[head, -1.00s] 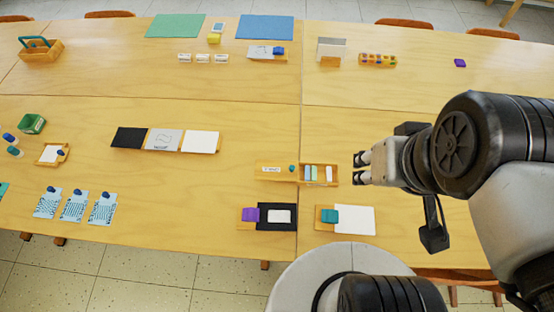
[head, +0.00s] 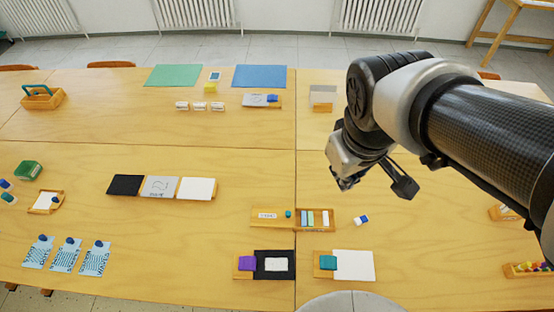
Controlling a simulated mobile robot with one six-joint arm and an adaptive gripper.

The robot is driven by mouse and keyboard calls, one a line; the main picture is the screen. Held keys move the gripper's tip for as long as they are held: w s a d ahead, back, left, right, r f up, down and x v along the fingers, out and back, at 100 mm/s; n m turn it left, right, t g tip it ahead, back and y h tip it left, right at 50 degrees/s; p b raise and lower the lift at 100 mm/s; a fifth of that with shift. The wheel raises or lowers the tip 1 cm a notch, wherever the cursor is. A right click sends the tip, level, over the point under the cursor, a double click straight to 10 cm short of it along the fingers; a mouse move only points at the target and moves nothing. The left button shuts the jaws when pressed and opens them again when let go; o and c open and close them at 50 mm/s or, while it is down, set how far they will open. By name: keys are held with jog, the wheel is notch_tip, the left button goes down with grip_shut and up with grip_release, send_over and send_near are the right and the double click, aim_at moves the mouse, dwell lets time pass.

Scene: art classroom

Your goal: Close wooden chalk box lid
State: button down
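The wooden chalk box (head: 332,226) stands on the front part of the table, right of the picture's middle. Its right part is open and shows a few chalk sticks, blue, green and white. Its lid (head: 256,217), a flat wooden piece with a white label and a teal knob, lies to the left of the open part. My gripper (head: 346,186) is above and to the right of the box, pointing down and apart from it. Its fingers are small and dark here, so their opening is unclear. I see nothing held in it.
A small blue and white block (head: 361,220) lies just right of the box. In front are a black board (head: 288,274) with a purple block and a white pad (head: 354,265) with a teal block. Bare tabletop lies behind the box.

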jog(key=w+a+f+n+g, duration=0.1)
jog(key=w+a+f+n, duration=0.3)
jog(key=w+a+f, duration=0.15)
jog(key=n+h+p, duration=0.1)
jog(key=n, duration=0.3)
send_over(278, 217)
jog(key=s+d, duration=0.2)
jog(key=s+a+x, duration=0.1)
jog(key=x, duration=0.5)
jog(key=a+f+n+g+h, duration=0.1)
jog(key=a+f+n, duration=0.25)
jog(key=f, duration=0.55)
jog(key=a+f+n+g, duration=0.1)
jog(key=a+f+n, duration=0.3)
jog(key=f, duration=0.5)
jog(key=shift+m, duration=0.35)
jog(key=x, duration=0.3)
jog(key=b+x, duration=0.1)
jog(key=x, duration=0.3)
jog(key=w+a+x, duration=0.1)
jog(key=x, duration=0.2)
jog(key=shift+d+f+b, duration=0.1)
jog(key=shift+f+b, duration=0.15)
jog(key=shift+b, duration=0.15)
jog(key=shift+w+d+r, duration=0.1)
jog(key=shift+d, duration=0.5)
jog(key=shift+w+d, duration=0.15)
jog(key=shift+d, duration=0.45)
jog(key=shift+w+d, duration=0.1)
jog(key=shift+d, duration=0.5)
